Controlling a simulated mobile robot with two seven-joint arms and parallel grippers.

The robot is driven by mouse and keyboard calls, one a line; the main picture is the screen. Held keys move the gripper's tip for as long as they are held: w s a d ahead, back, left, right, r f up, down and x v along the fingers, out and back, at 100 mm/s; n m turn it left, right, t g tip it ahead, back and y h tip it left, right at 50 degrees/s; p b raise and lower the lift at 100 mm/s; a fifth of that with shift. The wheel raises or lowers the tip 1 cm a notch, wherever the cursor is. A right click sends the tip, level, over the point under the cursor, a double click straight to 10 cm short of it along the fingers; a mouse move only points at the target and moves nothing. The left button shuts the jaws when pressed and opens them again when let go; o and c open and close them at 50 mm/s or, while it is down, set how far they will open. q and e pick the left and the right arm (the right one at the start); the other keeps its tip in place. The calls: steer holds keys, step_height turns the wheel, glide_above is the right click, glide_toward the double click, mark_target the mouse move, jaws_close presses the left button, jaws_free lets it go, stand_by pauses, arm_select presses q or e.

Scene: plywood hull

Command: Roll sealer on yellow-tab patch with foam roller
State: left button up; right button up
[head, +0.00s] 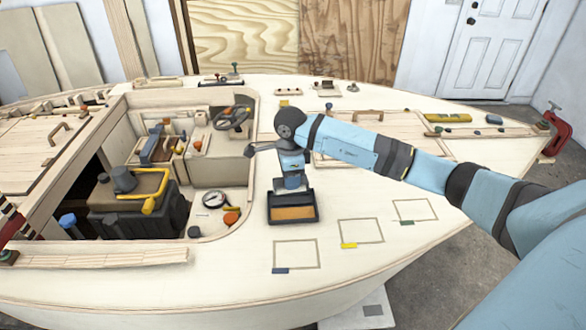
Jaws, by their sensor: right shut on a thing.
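The yellow-tab patch is a taped rectangle (361,231) on the pale deck, with its yellow tab (348,246) at the near left corner. My right gripper (291,182) points down at the far edge of a black tray (294,221) with a tan-orange inside. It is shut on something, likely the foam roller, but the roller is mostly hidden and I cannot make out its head. A thin grey piece (260,148) sticks out to the left by the wrist. I cannot tell whether the held thing touches the tray. My left gripper is not in view.
A blue-tab patch (296,255) lies left of the yellow one and a green-tab patch (415,210) to its right. Left of the tray are the cockpit opening, a gauge (214,199) and a black engine-like unit (140,215). The deck around the patches is clear.

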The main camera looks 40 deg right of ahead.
steer(key=shift+d+m, duration=0.4)
steer(key=shift+m, duration=0.2)
steer(key=shift+f, duration=0.1)
steer(key=shift+f+b, duration=0.3)
steer(key=shift+f, duration=0.2)
step_height(320, 180, down, 7)
steer(key=b, duration=0.4)
steer(key=shift+r, duration=0.1)
steer(key=shift+f+b, duration=0.4)
steer(key=shift+f, duration=0.1)
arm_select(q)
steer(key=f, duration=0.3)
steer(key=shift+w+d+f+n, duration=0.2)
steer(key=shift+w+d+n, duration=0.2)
arm_select(e)
steer(key=shift+f, duration=0.1)
arm_select(q)
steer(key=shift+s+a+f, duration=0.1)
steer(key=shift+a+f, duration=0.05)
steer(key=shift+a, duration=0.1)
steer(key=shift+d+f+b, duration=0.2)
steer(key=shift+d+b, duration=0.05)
steer(key=shift+b, duration=0.05)
arm_select(e)
steer(key=shift+f, duration=0.35)
